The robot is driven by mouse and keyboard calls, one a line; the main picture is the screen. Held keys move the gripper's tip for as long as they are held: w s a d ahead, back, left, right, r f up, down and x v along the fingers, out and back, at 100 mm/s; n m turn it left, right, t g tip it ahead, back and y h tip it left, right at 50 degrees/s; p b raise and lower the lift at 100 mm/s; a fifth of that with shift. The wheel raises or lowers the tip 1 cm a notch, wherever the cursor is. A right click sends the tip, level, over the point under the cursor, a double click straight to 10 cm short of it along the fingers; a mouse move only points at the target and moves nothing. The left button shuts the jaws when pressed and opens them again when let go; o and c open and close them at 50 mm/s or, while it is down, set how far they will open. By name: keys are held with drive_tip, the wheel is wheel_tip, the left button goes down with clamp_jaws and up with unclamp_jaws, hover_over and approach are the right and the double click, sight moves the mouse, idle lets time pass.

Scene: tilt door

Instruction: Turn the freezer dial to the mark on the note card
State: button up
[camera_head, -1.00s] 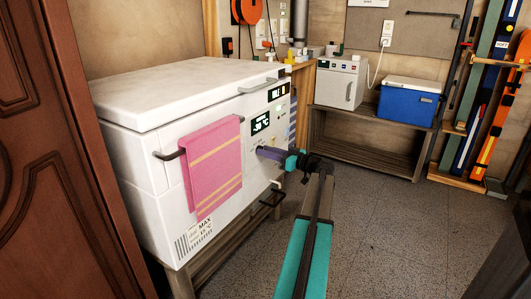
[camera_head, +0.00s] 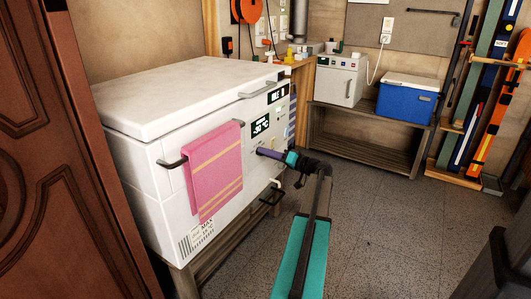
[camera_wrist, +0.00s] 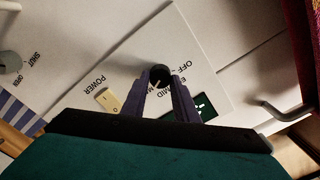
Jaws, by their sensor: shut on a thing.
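The white chest freezer (camera_head: 150,175) stands at the left with its lid shut and a lit temperature display (camera_head: 261,127) on its front. The small dark dial (camera_wrist: 159,73) sits on the control panel between the "OFF" and "M..." lettering. My gripper (camera_head: 261,151) reaches the panel from the right. In the wrist view its two purple fingers are shut on the dial, one on each side. The dial's pointer and part of its scale are hard to make out. A white card (camera_head: 204,228) low on the freezer front shows "dial", "MAX" and a smaller line that is too blurred to read.
A pink towel (camera_head: 215,172) hangs on a front handle left of the panel. A power switch (camera_wrist: 108,100) is near my fingers. A blue cooler (camera_head: 407,100) and a small white appliance (camera_head: 341,82) stand on a bench behind.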

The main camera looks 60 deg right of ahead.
drive_tip(key=shift+w+r, duration=0.1)
drive_tip(key=shift+w, duration=0.1)
drive_tip(key=o, duration=1.1)
drive_tip(key=shift+c, duration=0.2)
drive_tip(key=shift+s, duration=0.1)
drive_tip(key=s+p, duration=0.3)
drive_tip(key=s, duration=1)
drive_tip(key=shift+s+a, duration=0.1)
drive_tip(key=shift+s, duration=0.3)
